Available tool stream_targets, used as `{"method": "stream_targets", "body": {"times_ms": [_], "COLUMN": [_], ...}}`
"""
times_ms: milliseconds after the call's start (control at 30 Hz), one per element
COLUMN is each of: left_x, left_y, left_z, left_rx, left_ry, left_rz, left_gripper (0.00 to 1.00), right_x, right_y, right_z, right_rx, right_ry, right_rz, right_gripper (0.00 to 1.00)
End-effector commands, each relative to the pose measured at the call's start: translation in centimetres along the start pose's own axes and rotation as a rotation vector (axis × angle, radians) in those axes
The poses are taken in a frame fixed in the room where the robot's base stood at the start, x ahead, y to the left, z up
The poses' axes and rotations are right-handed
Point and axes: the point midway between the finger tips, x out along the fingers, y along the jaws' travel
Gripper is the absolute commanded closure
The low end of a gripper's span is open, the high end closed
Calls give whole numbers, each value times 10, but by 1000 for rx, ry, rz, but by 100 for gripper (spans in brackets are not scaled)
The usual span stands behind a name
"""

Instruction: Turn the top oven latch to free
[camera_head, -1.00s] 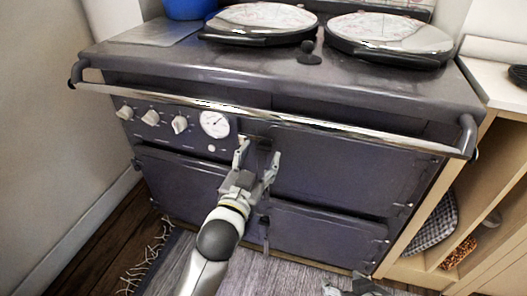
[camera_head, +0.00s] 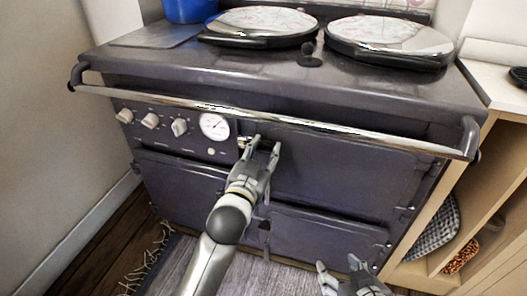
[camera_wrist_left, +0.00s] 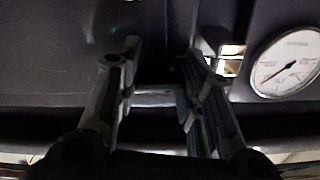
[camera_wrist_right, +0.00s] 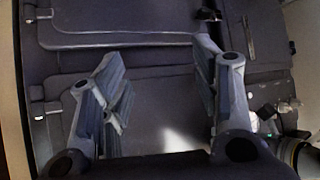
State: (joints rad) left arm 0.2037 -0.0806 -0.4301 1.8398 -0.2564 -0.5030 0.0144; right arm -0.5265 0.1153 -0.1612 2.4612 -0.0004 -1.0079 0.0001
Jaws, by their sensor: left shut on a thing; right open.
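The stove (camera_head: 310,165) is dark grey with several doors. The top oven latch (camera_head: 243,142) is a small fitting at the left edge of the upper right door (camera_head: 340,172), beside the gauge, and my left gripper mostly hides it. My left gripper (camera_head: 265,143) is shut on it, just below the chrome rail. In the left wrist view, the fingers (camera_wrist_left: 163,75) have a gap between them, and the latch's exact angle is too dark to tell. My right gripper (camera_head: 340,268) is open and empty, low in front of the lower right door. It also shows in the right wrist view (camera_wrist_right: 160,75).
A chrome rail (camera_head: 300,123) runs across the stove's front, just above my left gripper. Knobs (camera_head: 150,121) and a round gauge (camera_head: 214,126) sit to the left. A wooden cabinet with open shelves (camera_head: 480,200) stands at the right. A wall closes off the left side.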

Motion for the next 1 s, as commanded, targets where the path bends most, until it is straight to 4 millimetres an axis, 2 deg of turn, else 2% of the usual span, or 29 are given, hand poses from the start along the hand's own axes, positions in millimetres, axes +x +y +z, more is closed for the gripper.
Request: {"method": "stream_targets", "body": {"times_ms": [33, 133, 433, 667, 767, 933, 1000], "left_x": [0, 0, 0, 0, 0, 0, 0], "left_y": [0, 0, 0, -1, -1, -1, -1], "left_z": [0, 0, 0, -2, -2, -2, -3], "left_rx": [0, 0, 11, 66, 104, 182, 217], "left_ry": [0, 0, -1, -1, -2, -3, -1], "left_rz": [0, 0, 1, 0, 1, 1, 1], "left_gripper": [87, 100, 100, 100, 100, 100, 100], "right_x": [0, 0, -2, -16, -28, -63, -70], "right_y": [0, 0, 0, 5, 8, 13, 14], "right_z": [0, 0, 4, 42, 65, 109, 111], "right_rx": [0, 0, 0, 4, 7, 15, 16], "right_ry": [0, 0, -24, -215, -338, -585, -614], "right_rz": [0, 0, 1, 10, 18, 31, 32], "right_gripper": [43, 43, 43, 43, 43, 43, 43]}}
